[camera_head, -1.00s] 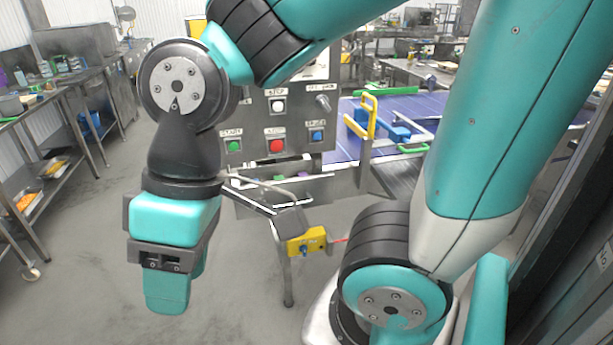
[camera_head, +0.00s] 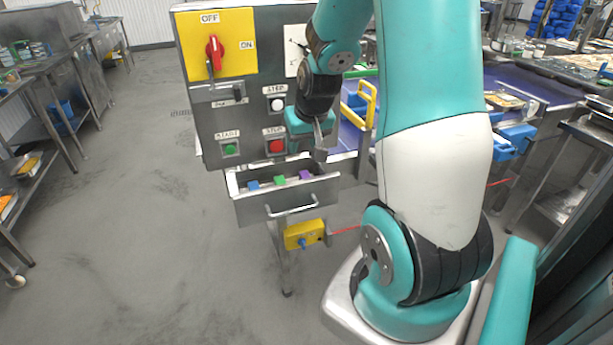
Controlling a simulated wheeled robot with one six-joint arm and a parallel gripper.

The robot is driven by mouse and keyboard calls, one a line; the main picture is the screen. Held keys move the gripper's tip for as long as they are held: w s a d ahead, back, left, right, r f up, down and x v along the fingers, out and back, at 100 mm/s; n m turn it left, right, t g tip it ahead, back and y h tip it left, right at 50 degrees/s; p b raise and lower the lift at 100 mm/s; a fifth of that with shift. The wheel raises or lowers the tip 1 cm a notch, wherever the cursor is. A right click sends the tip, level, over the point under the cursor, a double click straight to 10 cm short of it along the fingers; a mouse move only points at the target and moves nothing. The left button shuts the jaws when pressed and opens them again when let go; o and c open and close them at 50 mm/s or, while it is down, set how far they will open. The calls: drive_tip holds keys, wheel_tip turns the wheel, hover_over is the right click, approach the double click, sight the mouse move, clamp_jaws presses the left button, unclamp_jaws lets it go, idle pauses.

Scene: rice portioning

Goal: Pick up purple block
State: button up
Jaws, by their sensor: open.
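The purple block (camera_head: 305,175) lies in an open metal drawer (camera_head: 252,212) below the control panel, at the right of a row of small blocks. My gripper (camera_head: 319,148) is open and points down, just above and slightly right of the purple block in the picture. It looks apart from the block, but the exact gap in depth is hard to tell. The fingers are small and partly seen edge-on.
A green block (camera_head: 280,180) and a blue block (camera_head: 253,185) lie left of the purple one in the drawer. The grey panel (camera_head: 205,115) with switch and buttons rises behind. A yellow box (camera_head: 304,234) hangs below the drawer. The floor at left is clear.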

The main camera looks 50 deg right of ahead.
drive_tip(key=shift+m+h, duration=0.3)
drive_tip(key=shift+m, duration=0.1)
drive_tip(key=d+f+p, duration=0.1)
drive_tip(key=d+f, duration=0.1)
drive_tip(key=f, duration=0.1)
drive_tip(key=w+d+f+p, duration=0.1)
drive_tip(key=d+f, duration=0.1)
drive_tip(key=f, duration=0.2)
drive_tip(key=w+d+f+p, duration=0.1)
drive_tip(key=d+f, duration=0.1)
drive_tip(key=f, duration=0.2)
drive_tip(key=shift+w+f, duration=0.2)
drive_tip(key=shift+w, duration=0.05)
drive_tip(key=shift+p+x, duration=1.75)
drive_tip(key=shift+x, duration=1.2)
drive_tip(key=shift+w, duration=0.1)
drive_tip(key=shift+c, duration=0.4)
drive_tip(key=c, duration=0.6)
